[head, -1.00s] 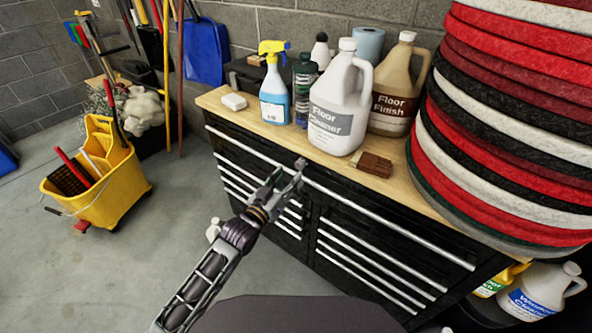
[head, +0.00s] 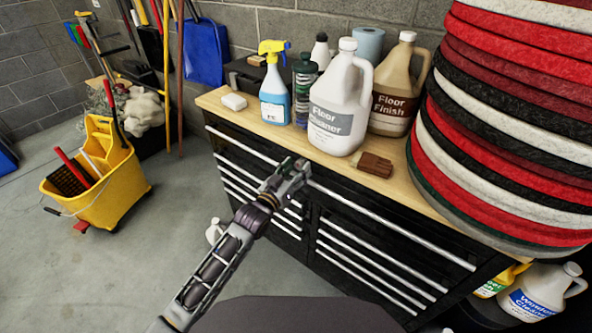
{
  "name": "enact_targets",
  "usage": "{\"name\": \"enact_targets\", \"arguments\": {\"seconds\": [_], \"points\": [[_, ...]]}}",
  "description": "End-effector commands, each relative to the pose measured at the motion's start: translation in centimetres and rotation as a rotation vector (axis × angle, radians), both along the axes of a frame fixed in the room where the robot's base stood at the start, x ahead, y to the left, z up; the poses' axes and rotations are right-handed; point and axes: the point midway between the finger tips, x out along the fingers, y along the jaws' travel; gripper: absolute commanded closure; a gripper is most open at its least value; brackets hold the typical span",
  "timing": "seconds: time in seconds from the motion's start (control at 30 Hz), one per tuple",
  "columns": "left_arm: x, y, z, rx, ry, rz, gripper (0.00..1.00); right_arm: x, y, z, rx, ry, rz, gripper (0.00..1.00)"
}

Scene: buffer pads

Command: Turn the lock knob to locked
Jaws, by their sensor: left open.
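My left gripper (head: 292,168) is open at the upper front of the black drawer cabinet (head: 330,212), close to the top drawer's handle bar. I cannot tell whether it touches the cabinet. No lock knob can be made out; the gripper covers the part of the front between the two drawer columns near the top. My right gripper is not in view.
The wooden top (head: 240,116) holds a spray bottle (head: 274,90), a floor cleaner jug (head: 335,115), a floor finish jug (head: 393,95) and a brush (head: 374,164). Stacked pads (head: 510,130) rise at the right. A yellow mop bucket (head: 100,190) stands left on open floor.

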Motion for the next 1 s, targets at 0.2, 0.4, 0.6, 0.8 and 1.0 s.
{"name": "enact_targets", "arguments": {"seconds": [0.2, 0.4, 0.6, 0.8, 1.0], "points": [[0.0, 0.0, 0.0, 0.000, 0.000, 0.000, 0.67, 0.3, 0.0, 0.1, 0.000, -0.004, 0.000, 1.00], [0.0, 0.0, 0.0, 0.000, 0.000, 0.000, 0.93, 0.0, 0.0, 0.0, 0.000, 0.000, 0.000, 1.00], [0.0, 0.0, 0.0, 0.014, -0.009, 0.000, 0.96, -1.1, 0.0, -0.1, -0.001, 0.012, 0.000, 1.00], [0.0, 0.0, 0.0, 0.106, -0.074, 0.000, 0.96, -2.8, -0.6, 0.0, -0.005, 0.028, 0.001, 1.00], [0.0, 0.0, 0.0, 0.244, -0.176, -0.001, 0.96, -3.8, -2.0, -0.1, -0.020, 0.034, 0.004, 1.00]]}}
